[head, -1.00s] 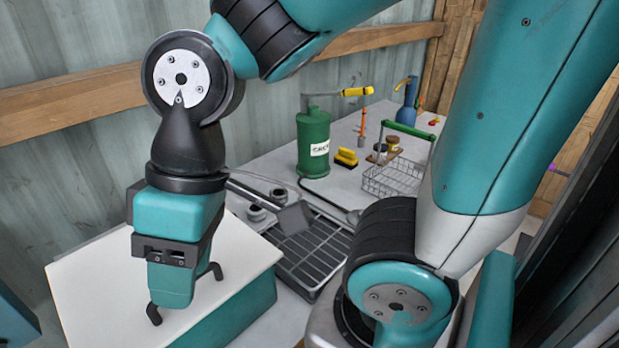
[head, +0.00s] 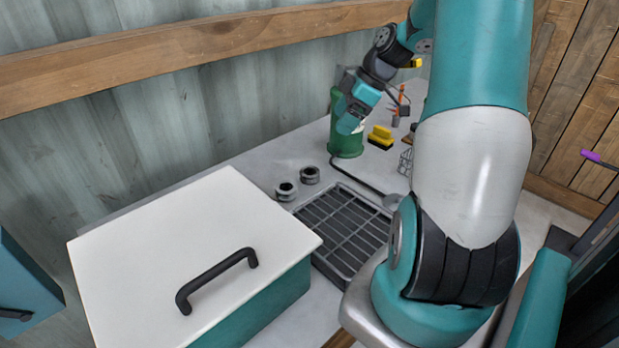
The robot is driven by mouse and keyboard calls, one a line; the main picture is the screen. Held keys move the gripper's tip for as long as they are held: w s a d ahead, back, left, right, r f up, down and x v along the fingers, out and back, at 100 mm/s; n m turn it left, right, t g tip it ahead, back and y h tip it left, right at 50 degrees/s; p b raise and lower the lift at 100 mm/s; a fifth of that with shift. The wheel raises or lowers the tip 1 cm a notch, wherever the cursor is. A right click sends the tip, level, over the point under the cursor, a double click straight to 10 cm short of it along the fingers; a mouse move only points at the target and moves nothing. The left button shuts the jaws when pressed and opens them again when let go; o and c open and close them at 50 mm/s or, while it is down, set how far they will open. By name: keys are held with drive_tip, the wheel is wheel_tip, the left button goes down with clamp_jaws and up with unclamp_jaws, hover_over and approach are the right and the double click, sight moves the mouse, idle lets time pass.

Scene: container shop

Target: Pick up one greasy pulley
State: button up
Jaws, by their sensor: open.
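My gripper (head: 346,124) is open, farther back and to the right of both pulleys, and overlaps the green canister in the view. Nothing shows between its jaws, though its fingertips are small and hard to make out.
A teal box with a white lid (head: 150,240) and black handle (head: 215,280) fills the front left. A black grate (head: 345,232) lies right of the pulleys. A green canister (head: 345,143), a yellow brush (head: 380,137) and a partly hidden wire basket (head: 405,160) stand farther back.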

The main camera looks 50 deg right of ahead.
sight(312, 170)
drive_tip(key=x, duration=0.5)
drive_tip(key=d+p+x, duration=0.1)
drive_tip(key=x, duration=0.5)
drive_tip(key=p+x, duration=0.1)
drive_tip(key=x, duration=0.5)
drive_tip(key=shift+s+d+f, duration=0.15)
drive_tip(key=shift+f, duration=0.25)
drive_tip(key=c, duration=0.9)
